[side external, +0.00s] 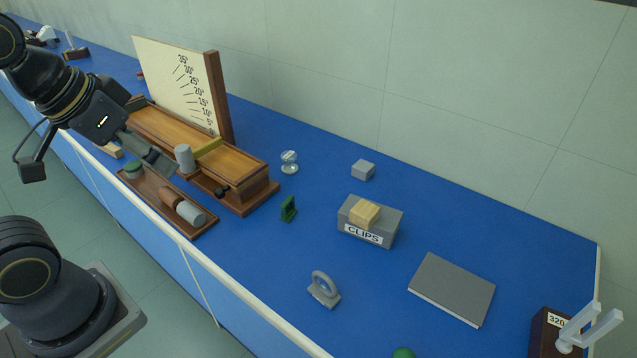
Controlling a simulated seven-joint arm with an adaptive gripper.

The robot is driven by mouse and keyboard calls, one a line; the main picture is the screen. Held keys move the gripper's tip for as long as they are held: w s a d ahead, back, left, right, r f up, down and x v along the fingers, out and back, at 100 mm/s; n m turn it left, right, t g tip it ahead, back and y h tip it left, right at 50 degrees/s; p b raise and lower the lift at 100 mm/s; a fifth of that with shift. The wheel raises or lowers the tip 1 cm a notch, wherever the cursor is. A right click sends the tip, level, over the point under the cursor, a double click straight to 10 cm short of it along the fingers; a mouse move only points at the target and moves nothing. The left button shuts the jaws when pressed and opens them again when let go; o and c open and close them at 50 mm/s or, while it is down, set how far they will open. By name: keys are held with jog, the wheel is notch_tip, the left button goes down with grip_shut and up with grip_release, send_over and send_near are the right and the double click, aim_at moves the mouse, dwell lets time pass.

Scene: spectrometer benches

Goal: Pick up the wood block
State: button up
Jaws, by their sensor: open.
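A second pale, wood-coloured piece (112,151) shows at the left near the table's front edge, partly hidden by my arm. My gripper (165,163) is open at the left, over the wooden tray and beside the wooden bench, well away from the block on the CLIPS box. Its fingers are seen at an angle, and the gap between them is hard to make out.
A wooden bench (258,188) with an angle-scale board (175,80) stands behind a tray (205,229) of cylinders. A glass ball (289,158), green clip (288,209), grey ring stand (323,290), small grey block (363,169) and grey book (452,288) surround the CLIPS box, with blue table between.

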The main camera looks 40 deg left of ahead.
jog(key=w+r+n+t, duration=0.1)
jog(key=w+r+n, duration=0.2)
jog(key=w+r, duration=0.45)
jog(key=m+g, duration=0.2)
jog(key=m, duration=0.1)
send_over(365, 209)
jog(key=s, duration=0.2)
notch_tip(365, 209, down, 25)
jog(key=shift+a+r, duration=0.15)
jog(key=x, duration=0.6)
jog(key=shift+s+d, duration=0.1)
jog(key=shift+d, duration=0.1)
